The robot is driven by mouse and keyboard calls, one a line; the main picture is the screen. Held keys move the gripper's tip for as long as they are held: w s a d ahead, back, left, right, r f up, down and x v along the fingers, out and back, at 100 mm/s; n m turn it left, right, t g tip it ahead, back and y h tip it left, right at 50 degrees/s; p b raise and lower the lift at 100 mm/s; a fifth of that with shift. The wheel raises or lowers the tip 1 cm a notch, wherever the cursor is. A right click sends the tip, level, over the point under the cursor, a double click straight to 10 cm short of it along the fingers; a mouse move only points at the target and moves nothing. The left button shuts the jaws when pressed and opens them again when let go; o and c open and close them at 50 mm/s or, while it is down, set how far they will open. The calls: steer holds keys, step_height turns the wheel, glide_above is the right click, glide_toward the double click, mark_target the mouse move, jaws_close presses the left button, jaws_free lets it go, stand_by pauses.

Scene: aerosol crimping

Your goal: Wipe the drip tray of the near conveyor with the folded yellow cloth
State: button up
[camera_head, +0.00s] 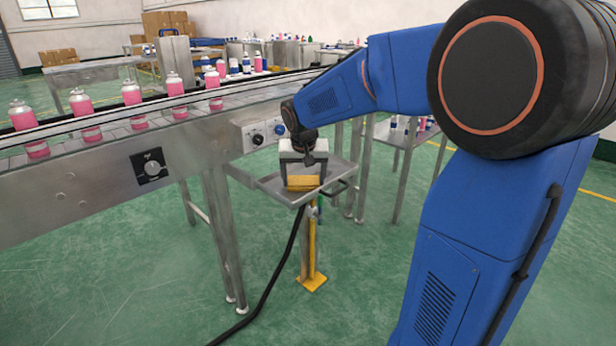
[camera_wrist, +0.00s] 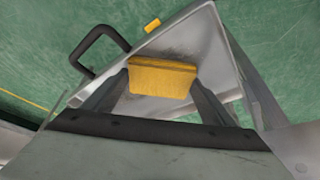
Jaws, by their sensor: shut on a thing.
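The folded yellow cloth (camera_head: 303,183) is held between the fingers of my gripper (camera_head: 304,178), over the drip tray. My gripper is shut on the cloth and points down. The cloth also shows in the wrist view (camera_wrist: 162,77), between the two dark fingers (camera_wrist: 162,92). The metal drip tray (camera_head: 273,184) is beside the near conveyor on a yellow-footed stand. In the wrist view the tray (camera_wrist: 215,32) has a dark smudged area next to the cloth. I cannot tell whether the cloth touches the tray floor.
The near conveyor (camera_head: 190,140) carries several pink cans (camera_head: 131,93) and has a control box (camera_head: 262,132) above the tray. A black handle (camera_wrist: 97,45) sticks out from the tray's edge. A black hose (camera_head: 282,268) hangs below. Green floor in front is clear.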

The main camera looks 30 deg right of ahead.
mark_target(311, 178)
steer(key=shift+s+a, duration=0.25)
steer(key=shift+a, duration=0.4)
steer(key=shift+s+a, duration=0.2)
steer(key=shift+a, duration=0.4)
steer(key=shift+s+a, duration=0.25)
steer(key=shift+a, duration=0.4)
steer(key=shift+f, duration=0.1)
steer(key=shift+d, duration=0.1)
steer(key=shift+w+d, duration=0.25)
steer(key=shift+d, duration=0.4)
steer(key=shift+w+d, duration=0.2)
steer(key=shift+d, duration=0.45)
steer(key=shift+w+d+r, duration=0.1)
steer(key=shift+w+d, duration=0.15)
steer(key=shift+d, duration=0.4)
steer(key=shift+w+d+r, duration=0.1)
steer(key=shift+w+d, duration=0.15)
steer(key=shift+d, duration=0.45)
steer(key=shift+w+d, duration=0.25)
steer(key=shift+d, duration=0.4)
steer(key=shift+w+d+f, duration=0.1)
steer(key=shift+w+d, duration=0.5)
steer(key=shift+d, duration=1)
steer(key=shift+w+d+r, duration=0.1)
steer(key=shift+w+d, duration=0.45)
steer(key=shift+d, duration=1.05)
steer(key=shift+w+d+f, duration=0.1)
steer(key=shift+w+d, duration=0.5)
steer(key=shift+d, duration=1)
